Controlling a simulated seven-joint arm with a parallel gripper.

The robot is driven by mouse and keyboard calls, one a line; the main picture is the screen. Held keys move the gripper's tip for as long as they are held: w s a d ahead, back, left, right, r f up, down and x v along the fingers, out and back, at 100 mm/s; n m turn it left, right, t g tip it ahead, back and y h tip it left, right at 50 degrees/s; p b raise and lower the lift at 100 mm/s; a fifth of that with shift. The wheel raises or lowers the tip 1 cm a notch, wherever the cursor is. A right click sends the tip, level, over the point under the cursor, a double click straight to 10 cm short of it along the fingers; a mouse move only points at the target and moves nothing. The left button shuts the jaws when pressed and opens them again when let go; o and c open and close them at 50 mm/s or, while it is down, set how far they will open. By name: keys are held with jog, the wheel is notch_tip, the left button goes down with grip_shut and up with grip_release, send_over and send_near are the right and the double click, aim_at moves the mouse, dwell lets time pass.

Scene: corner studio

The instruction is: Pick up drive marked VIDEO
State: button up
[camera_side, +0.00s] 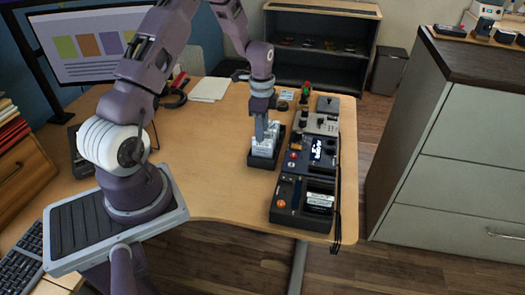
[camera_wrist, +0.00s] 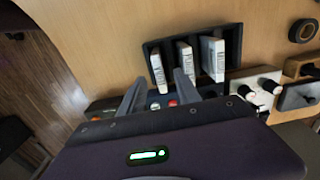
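Several light-coloured drives stand upright in a black rack (camera_wrist: 230,83) on the desk; the wrist view shows three, a left drive (camera_wrist: 158,70), a middle drive (camera_wrist: 186,58) and a right drive (camera_wrist: 213,60). Their markings are too small to read, so I cannot tell which is VIDEO. The rack (camera_side: 262,164) also shows in the side view, with my gripper (camera_side: 262,138) just above it, partly covering the drives. In the wrist view my gripper (camera_wrist: 159,76) is open, its fingers apart near the left drive, with nothing visibly held.
A cable hangs at the desk's right edge. The desk (camera_side: 215,170) left of the rack is clear.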

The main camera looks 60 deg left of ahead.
aim_at(263, 145)
notch_tip(263, 145, down, 7)
jog(key=shift+d+r, duration=0.1)
grip_shut()
